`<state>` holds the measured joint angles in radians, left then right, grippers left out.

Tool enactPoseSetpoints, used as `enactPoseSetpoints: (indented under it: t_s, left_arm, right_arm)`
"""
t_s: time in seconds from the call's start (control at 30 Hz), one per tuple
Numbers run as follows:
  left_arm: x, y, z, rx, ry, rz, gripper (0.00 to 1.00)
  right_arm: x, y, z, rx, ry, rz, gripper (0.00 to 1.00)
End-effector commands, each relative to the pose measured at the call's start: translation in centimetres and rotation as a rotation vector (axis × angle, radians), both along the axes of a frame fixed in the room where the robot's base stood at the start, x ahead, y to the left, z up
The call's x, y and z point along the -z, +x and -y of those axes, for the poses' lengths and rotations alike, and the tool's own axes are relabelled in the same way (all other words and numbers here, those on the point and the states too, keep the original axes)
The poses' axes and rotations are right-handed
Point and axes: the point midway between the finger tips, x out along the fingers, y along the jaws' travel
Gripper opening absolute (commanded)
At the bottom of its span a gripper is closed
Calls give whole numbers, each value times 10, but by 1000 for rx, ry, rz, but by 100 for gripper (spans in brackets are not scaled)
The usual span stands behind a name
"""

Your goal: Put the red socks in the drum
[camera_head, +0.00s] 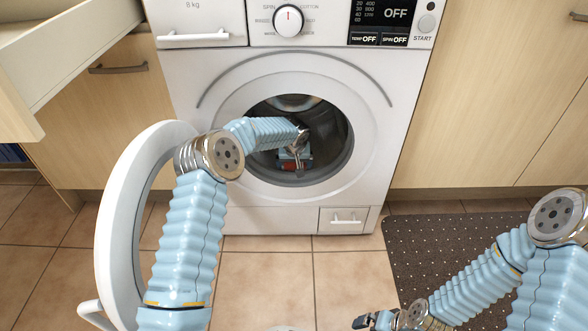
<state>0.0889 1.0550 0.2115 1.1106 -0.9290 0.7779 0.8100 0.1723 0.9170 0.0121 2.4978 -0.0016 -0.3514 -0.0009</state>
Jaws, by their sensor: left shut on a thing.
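The drum (335,142) shows through the open round door opening of the white washing machine. My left arm reaches through the opening, and my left gripper (294,163) is inside it, pointing down toward the lower part. It is shut on the red socks (304,167), of which only a small bit of red shows at the fingers. The rest of the socks is hidden by the gripper. My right gripper (365,321) is low at the bottom edge, outside the machine and partly cut off. I cannot tell whether it is open.
The washer door (112,215) is swung open to the left, beside my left arm. An open wooden drawer (75,50) juts out at upper left. A dark dotted mat (430,255) lies on the tiled floor at right. Wooden cabinets flank the machine (400,120).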

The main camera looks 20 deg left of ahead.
Motion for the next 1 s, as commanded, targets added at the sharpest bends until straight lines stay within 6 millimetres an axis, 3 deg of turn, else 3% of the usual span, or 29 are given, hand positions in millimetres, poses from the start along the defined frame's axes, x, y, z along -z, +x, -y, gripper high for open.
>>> enactPoseSetpoints:
  t_s: [0.13, 0.93, 0.97, 1.0]
  left_arm:
    - [24, -1, -1, -1, 0, -3, 59]
    - [36, -1, 0, 1, 1, -1, 59]
    - [36, -1, 0, 1, 1, -1, 98]
    - [36, -1, 0, 1, 1, -1, 100]
  right_arm:
    - [5, 0, 0, 0, 0, 1, 100]
    - [18, 1, 0, 2, -1, 3, 100]
    - [18, 1, 0, 3, -1, 4, 100]
    - [18, 1, 0, 3, -1, 4, 100]
